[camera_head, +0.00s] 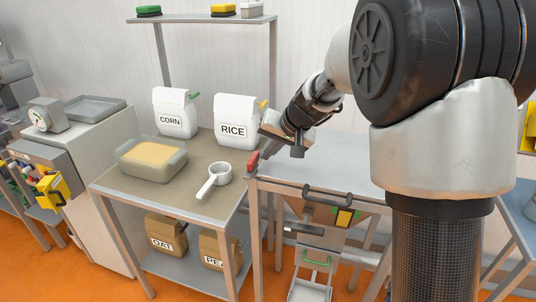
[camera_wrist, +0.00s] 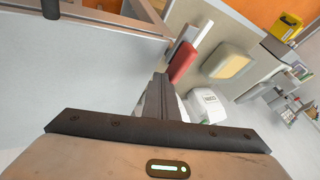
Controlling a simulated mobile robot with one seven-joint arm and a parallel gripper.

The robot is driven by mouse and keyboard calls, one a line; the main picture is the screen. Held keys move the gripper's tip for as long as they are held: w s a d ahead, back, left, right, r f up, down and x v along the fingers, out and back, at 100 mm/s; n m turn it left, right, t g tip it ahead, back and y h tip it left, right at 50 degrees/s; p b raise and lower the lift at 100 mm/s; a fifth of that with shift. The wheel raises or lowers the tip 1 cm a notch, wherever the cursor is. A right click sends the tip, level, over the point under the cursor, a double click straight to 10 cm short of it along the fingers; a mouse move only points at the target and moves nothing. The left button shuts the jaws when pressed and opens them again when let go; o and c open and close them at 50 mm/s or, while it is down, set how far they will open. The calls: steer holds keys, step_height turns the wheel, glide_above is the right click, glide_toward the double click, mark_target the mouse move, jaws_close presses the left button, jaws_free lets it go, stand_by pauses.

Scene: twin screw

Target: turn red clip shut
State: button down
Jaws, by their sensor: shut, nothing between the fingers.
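The red clip (camera_head: 253,161) is at the left corner of the light grey worktop (camera_head: 330,175), beside the brown table. In the wrist view the red clip (camera_wrist: 183,61) shows as a red block just beyond and to the right of my fingertips. My gripper (camera_head: 266,154) is over that corner, close to the clip, with its fingers pointing down and left. In the wrist view my gripper (camera_wrist: 160,78) has its dark fingers together with nothing between them. I cannot tell whether the fingertips touch the clip.
The brown table (camera_head: 195,195) holds a CORN bag (camera_head: 175,123), a RICE bag (camera_head: 236,131), a tub (camera_head: 152,170) and a white scoop (camera_head: 215,183). The RICE bag stands close behind my gripper. The light grey worktop is mostly bare. A dark handle (camera_head: 326,196) is at its front.

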steer(key=shift+w+f+n+b, duration=0.1)
steer(key=shift+f+n+b, duration=0.05)
steer(key=shift+n+b, duration=0.2)
steer(key=shift+w+n+g+y+b, duration=0.2)
steer(key=shift+n+g+y+b, duration=0.25)
steer(key=shift+b, duration=0.15)
steer(key=shift+w+a+n+g+y+b, duration=0.15)
steer(key=shift+w+n+g+y+b, duration=0.2)
steer(key=shift+n, duration=0.45)
steer(key=n, duration=0.1)
steer(key=n+g+p, duration=0.1)
steer(key=a+n+g+y, duration=0.1)
steer(key=shift+w+r+n+p, duration=0.3)
steer(key=shift+w, duration=0.1)
steer(key=a+n+g+p, duration=0.1)
steer(key=n+p, duration=0.1)
steer(key=p, duration=0.1)
steer(key=a+n+g+p, duration=0.1)
steer(key=n+g+p, duration=0.1)
steer(key=n+p, duration=0.1)
steer(key=w+a+n+g+p, duration=0.1)
steer(key=n+p, duration=0.1)
steer(key=p, duration=0.1)
steer(key=shift+f+n+g+p, duration=0.1)
steer(key=shift+n+g+p, duration=0.2)
steer(key=shift+g, duration=0.1)
steer(key=shift+a+f, duration=0.1)
steer(key=shift+a, duration=0.15)
